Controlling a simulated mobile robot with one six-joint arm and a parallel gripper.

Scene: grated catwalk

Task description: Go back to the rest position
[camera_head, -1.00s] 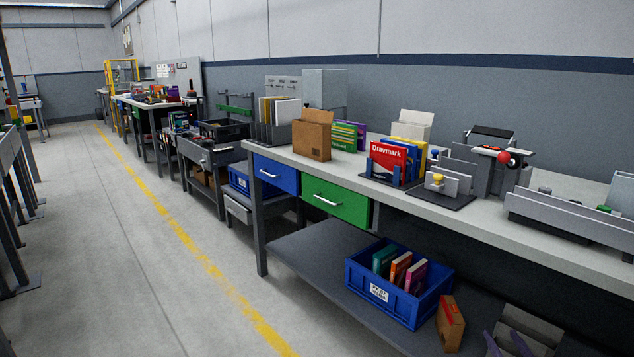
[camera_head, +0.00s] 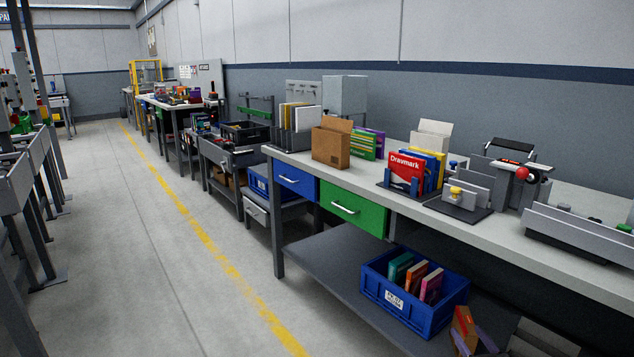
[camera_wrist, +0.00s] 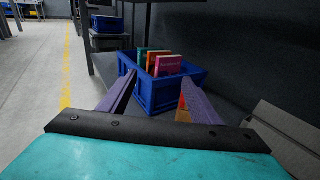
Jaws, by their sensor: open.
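My gripper (camera_wrist: 157,92) is open in the wrist view, its two purple fingers spread apart with nothing between them. Past the fingers in the wrist view is a blue crate (camera_wrist: 151,95) with several upright books (camera_wrist: 166,64). The same crate (camera_head: 407,313) stands on the lower shelf in the head view. The gripper is apart from the crate, on its near side.
The lower shelf (camera_head: 330,268) lies under a grey workbench (camera_head: 400,205) with blue and green drawers. Bookends, a red-covered book (camera_head: 408,170) and a cardboard box (camera_head: 331,146) stand on top. The left aisle (camera_head: 150,250) is clear, with a yellow floor line.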

